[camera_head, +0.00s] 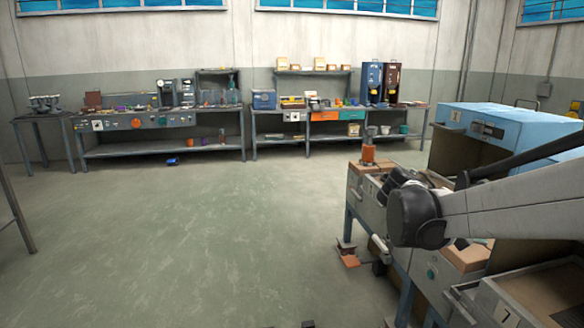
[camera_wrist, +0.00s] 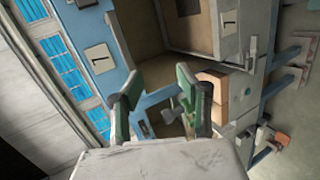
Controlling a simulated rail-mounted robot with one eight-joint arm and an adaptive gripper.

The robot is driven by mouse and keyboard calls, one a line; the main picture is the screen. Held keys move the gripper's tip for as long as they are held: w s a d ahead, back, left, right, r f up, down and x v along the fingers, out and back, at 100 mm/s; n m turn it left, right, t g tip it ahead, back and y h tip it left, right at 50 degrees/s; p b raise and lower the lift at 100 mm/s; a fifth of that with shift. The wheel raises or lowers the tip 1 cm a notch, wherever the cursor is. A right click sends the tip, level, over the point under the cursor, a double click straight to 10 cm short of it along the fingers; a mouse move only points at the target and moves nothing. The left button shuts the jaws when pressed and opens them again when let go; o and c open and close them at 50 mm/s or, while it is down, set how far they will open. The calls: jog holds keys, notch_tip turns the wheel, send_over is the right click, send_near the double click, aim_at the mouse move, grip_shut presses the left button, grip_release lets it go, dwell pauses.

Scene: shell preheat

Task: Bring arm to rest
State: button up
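My gripper (camera_wrist: 159,76) shows in the wrist view with its two green-padded fingers apart. I see nothing held between them. Beyond the fingers are a blue box-shaped machine (camera_wrist: 85,20) labelled 1 and a grey drawer or cabinet front (camera_wrist: 229,45), also labelled 1. I cannot tell how far the fingertips are from these. In the head view my arm reaches in from the right edge over the workstation, and its gripper end is hidden there.
Cluttered benches (camera_head: 165,150) line the back wall. The floor (camera_head: 190,235) in the middle is mostly clear.

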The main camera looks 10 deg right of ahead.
jog(key=s+a+f+t+y+p, duration=0.1)
jog(key=s+a+y, duration=0.3)
jog(key=a, duration=0.5)
jog(key=s+a+f+t+y+p, duration=0.1)
jog(key=s+a+t+y, duration=0.3)
jog(key=a, duration=0.5)
jog(key=s+a+f+t+y+p, duration=0.1)
jog(key=s+a+y, duration=0.4)
jog(key=a, duration=0.5)
jog(key=shift+s+f+n+t, duration=0.4)
jog(key=shift+s+f+t, duration=0.3)
jog(key=shift+s+f, duration=0.25)
